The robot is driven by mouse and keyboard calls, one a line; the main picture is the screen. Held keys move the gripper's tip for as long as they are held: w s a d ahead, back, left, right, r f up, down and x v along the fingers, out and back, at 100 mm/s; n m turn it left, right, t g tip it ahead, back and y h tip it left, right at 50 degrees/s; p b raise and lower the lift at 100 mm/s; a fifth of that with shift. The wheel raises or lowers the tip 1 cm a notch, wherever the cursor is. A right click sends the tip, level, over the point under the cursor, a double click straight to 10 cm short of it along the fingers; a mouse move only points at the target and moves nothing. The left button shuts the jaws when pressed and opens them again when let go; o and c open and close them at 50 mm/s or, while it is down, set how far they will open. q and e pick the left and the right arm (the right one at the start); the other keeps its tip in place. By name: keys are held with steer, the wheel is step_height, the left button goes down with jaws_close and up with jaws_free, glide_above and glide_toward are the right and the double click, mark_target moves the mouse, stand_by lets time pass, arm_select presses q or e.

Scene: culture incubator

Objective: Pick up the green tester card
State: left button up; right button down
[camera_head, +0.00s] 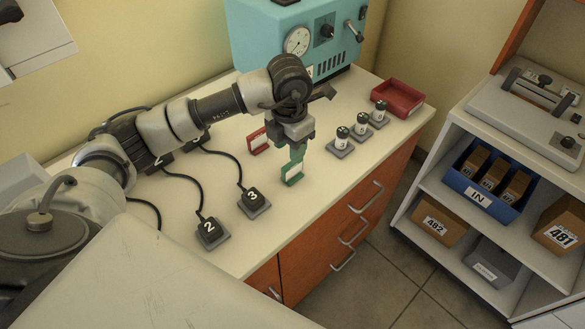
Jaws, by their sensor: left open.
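The green tester card (291,174) stands upright on the white counter, with a pale face in a green frame and a green upper part rising from it. My left gripper (297,148) points down right above the card, at the top of this green part. It is open; its fingers are small here, and I cannot tell whether they touch the card. My right gripper is not in view.
A red card (258,140) stands behind and left of the green one. Several capped vials on pads, such as this one (342,138), stand to the right, before a red tray (398,97). A teal machine (270,35) stands behind.

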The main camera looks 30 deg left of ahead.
mark_target(292, 169)
arm_select(q)
steer(key=shift+s+d+f, duration=0.1)
steer(key=shift+s+f, duration=0.1)
steer(key=shift+f, duration=0.8)
steer(key=f, duration=0.1)
steer(key=f+p, duration=0.1)
steer(key=f, duration=0.3)
steer(key=shift+w+d+p, duration=0.1)
steer(key=shift+d+p, duration=0.2)
steer(key=shift+p, duration=0.1)
steer(key=shift+f, duration=0.35)
jaws_close()
